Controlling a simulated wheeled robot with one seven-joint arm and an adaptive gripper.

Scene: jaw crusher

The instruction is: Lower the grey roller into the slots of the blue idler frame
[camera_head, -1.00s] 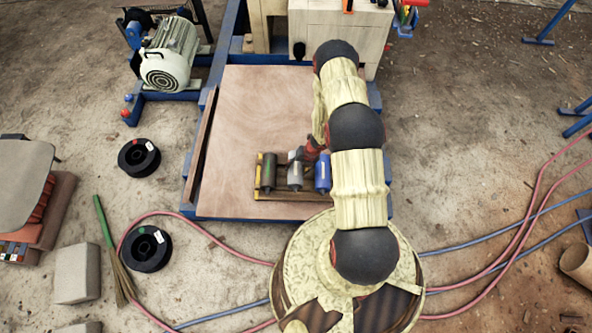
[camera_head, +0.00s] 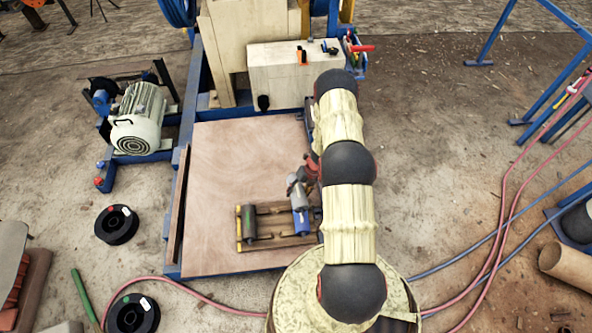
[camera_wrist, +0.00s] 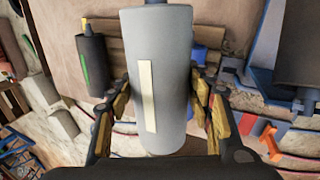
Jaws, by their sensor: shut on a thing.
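The grey roller (camera_wrist: 160,85), with a pale strip on its side, fills the middle of the wrist view. My gripper (camera_wrist: 161,98) has its fingers on both sides of it and is shut on it. In the head view the grey roller (camera_head: 300,194) is above the wooden rack (camera_head: 275,240), partly covered by my gripper (camera_head: 296,182).
The rack holds a dark roller (camera_head: 248,222) and a blue roller (camera_head: 301,221), with a gap between them. The brown board (camera_head: 235,165) behind is mostly bare. A motor (camera_head: 137,120) stands left. Hoses (camera_head: 497,205) cross the floor at right.

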